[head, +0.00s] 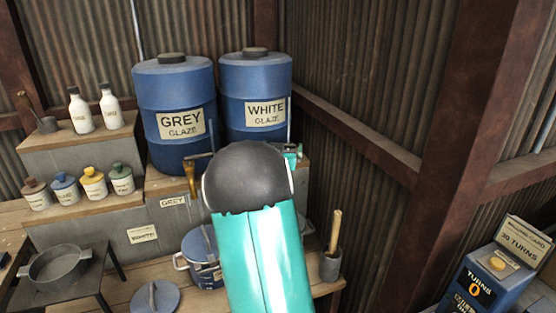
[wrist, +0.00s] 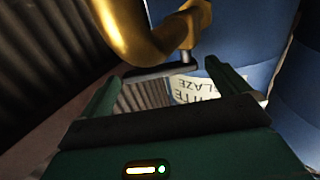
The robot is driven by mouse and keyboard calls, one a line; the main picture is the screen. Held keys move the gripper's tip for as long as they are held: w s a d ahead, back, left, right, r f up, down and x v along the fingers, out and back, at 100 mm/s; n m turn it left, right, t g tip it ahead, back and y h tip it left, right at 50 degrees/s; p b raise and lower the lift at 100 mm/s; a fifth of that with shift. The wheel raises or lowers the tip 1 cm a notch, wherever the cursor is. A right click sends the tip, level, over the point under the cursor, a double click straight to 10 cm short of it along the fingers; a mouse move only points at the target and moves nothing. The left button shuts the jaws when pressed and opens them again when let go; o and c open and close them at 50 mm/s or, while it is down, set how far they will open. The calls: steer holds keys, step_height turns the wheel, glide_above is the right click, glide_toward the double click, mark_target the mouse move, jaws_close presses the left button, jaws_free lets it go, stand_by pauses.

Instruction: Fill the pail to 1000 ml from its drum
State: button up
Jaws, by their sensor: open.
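The white glaze drum (head: 255,85) stands on the back shelf, right of the grey glaze drum (head: 174,95). In the wrist view a brass tap (wrist: 135,35) is in front of a blue drum whose label (wrist: 197,90) partly reads as white glaze. My gripper (wrist: 163,75) is open, one green finger on each side, with the tap's dark lever (wrist: 158,71) just beyond or between the fingertips; contact cannot be told. In the head view my arm hides most of the gripper. A blue pail-like vessel (head: 190,273) stands below, partly behind my arm; its fill level is hidden.
The grey drum's brass tap (head: 191,178) hangs left of my arm. A loose blue lid (head: 155,297) lies on the bench. A pot with a wooden-handled tool (head: 330,265) stands at right. Glaze jars (head: 93,183) and bottles (head: 81,112) fill the left shelves. A turns counter (head: 487,285) is far right.

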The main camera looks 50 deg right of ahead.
steer(key=v, duration=1.1)
steer(key=shift+a, duration=0.25)
steer(key=shift+s, duration=0.1)
